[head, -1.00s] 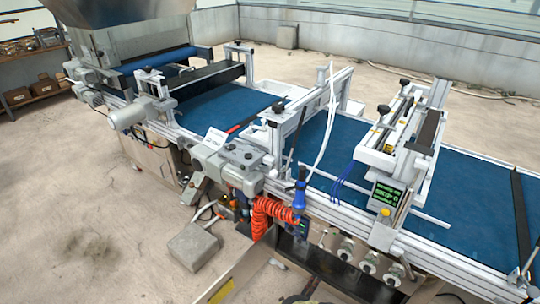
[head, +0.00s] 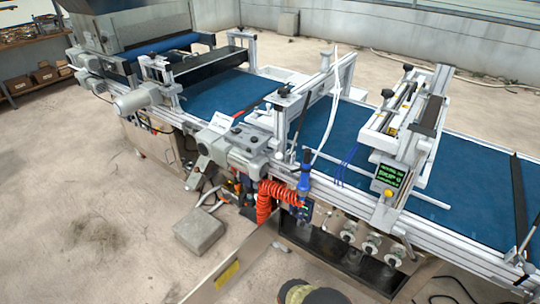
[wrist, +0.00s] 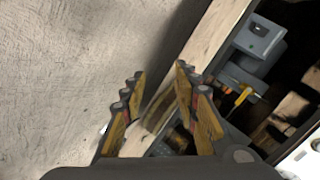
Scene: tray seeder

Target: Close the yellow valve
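A small yellow handle (wrist: 242,95), which looks like the yellow valve's lever, shows in the wrist view, right of my fingers, beside a grey box. In the head view I cannot pick it out clearly; small orange and yellow parts show low under the machine's side, near the red coiled hose. My gripper (wrist: 160,72) is open, with its two yellow-and-black fingers apart and nothing held. The handle is outside the fingers and apart from them. My fingertips are not visible in the head view.
The seeder's blue belt (head: 225,100) runs across the head view. A red coiled hose (head: 265,200) and several round knobs hang on its near side. A grey block (head: 199,231) lies on the floor. A grey box (wrist: 258,38) stands near the handle. Floor at left is clear.

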